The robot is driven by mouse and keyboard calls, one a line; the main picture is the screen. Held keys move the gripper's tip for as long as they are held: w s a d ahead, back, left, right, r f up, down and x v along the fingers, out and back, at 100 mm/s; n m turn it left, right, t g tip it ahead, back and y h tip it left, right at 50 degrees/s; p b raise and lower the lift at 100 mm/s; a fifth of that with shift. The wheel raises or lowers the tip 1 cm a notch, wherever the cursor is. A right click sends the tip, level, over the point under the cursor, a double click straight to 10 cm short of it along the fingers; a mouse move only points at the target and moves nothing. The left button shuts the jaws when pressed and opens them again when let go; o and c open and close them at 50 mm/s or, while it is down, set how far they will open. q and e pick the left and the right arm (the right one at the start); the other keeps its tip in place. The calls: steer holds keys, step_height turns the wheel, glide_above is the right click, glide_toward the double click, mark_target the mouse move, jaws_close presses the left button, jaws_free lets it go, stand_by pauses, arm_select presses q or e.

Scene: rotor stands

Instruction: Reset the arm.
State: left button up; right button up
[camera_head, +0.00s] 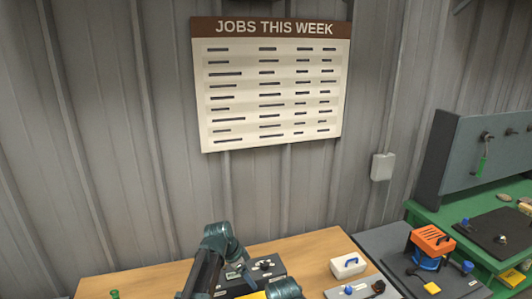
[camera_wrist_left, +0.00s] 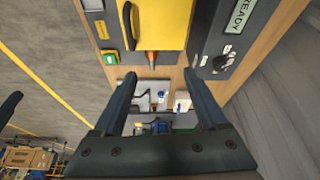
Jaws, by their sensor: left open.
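My left gripper (camera_wrist_left: 163,88) is open in the left wrist view, with its two dark fingers spread and nothing between them. Past the fingertips is a yellow block with a black handle (camera_wrist_left: 158,22), apart from the fingers. In the head view my left arm rises at the bottom centre, over the wooden table (camera_head: 310,246); its fingertips cannot be made out there. My right gripper is not in view.
A dark panel with a knob (camera_wrist_left: 228,60) and a READY label is beside the yellow block. A white box with a blue handle (camera_head: 348,265) stands on the table. An orange-topped stand (camera_head: 432,240) is on a grey surface at right, by a green bench (camera_head: 450,217). The wall behind carries a jobs board (camera_head: 270,85).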

arm_select(q)
steer(key=s+f+n+g+y+b, duration=0.1)
steer(key=s+f+n+b, duration=0.3)
steer(key=s, duration=0.7)
steer(key=s+f+n+g+y+b, duration=0.1)
steer(key=s+f+n+y+b, duration=0.3)
steer(key=s+f+b, duration=0.3)
steer(key=s+f+n, duration=0.1)
steer(key=s+f, duration=0.1)
steer(key=s, duration=0.3)
steer(key=shift+f, duration=0.1)
